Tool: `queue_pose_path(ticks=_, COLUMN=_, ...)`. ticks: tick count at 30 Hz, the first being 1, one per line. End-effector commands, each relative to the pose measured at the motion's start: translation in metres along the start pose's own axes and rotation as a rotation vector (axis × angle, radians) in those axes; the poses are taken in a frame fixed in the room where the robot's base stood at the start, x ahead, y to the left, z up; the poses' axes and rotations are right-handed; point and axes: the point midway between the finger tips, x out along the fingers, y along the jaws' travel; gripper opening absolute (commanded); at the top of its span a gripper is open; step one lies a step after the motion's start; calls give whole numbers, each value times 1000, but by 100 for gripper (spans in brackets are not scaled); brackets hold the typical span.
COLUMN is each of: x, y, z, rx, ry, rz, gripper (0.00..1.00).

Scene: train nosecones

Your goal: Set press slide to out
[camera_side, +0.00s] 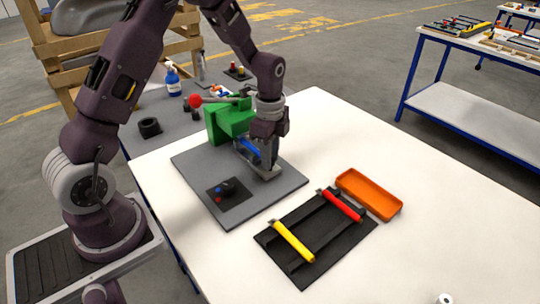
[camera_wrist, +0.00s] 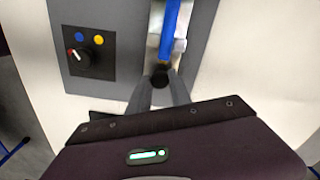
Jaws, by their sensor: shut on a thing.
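The green press (camera_side: 222,122) stands on a grey base plate (camera_side: 205,167), with a red ball (camera_side: 195,101) on its lever. Its pale metal slide (camera_side: 266,173) extends in front of the green body, and a blue piece (camera_side: 248,148) lies along it. The blue piece also shows in the wrist view (camera_wrist: 171,28). My gripper (camera_side: 266,163) points down at the slide's front end. In the wrist view its fingers (camera_wrist: 160,84) are closed around a dark round knob (camera_wrist: 160,74) at the slide's end. The slide's far end under the press is hidden.
A black control panel (camera_side: 229,203) with a knob sits on the plate. A black rack (camera_side: 313,233) holds a yellow bar (camera_side: 293,240) and a red bar (camera_side: 342,205), beside an orange tray (camera_side: 369,194). The white table is clear at the right.

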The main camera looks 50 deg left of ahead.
Motion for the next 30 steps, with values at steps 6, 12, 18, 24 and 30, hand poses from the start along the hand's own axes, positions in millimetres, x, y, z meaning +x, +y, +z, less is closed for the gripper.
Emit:
queue_pose_path(ticks=6, x=-1, y=3, z=-9, rx=2, ry=1, rz=-2, gripper=0)
queue_pose_path(ticks=12, x=-1, y=16, z=-42, rx=3, ry=1, rz=-2, gripper=0)
queue_pose_path(ticks=18, x=-1, y=21, z=-52, rx=0, ry=2, rz=-2, gripper=0)
queue_pose_path(ticks=24, x=-1, y=21, z=-53, rx=2, ry=5, rz=-1, gripper=27)
queue_pose_path(ticks=30, x=0, y=21, z=-52, rx=2, ry=3, rz=0, gripper=47)
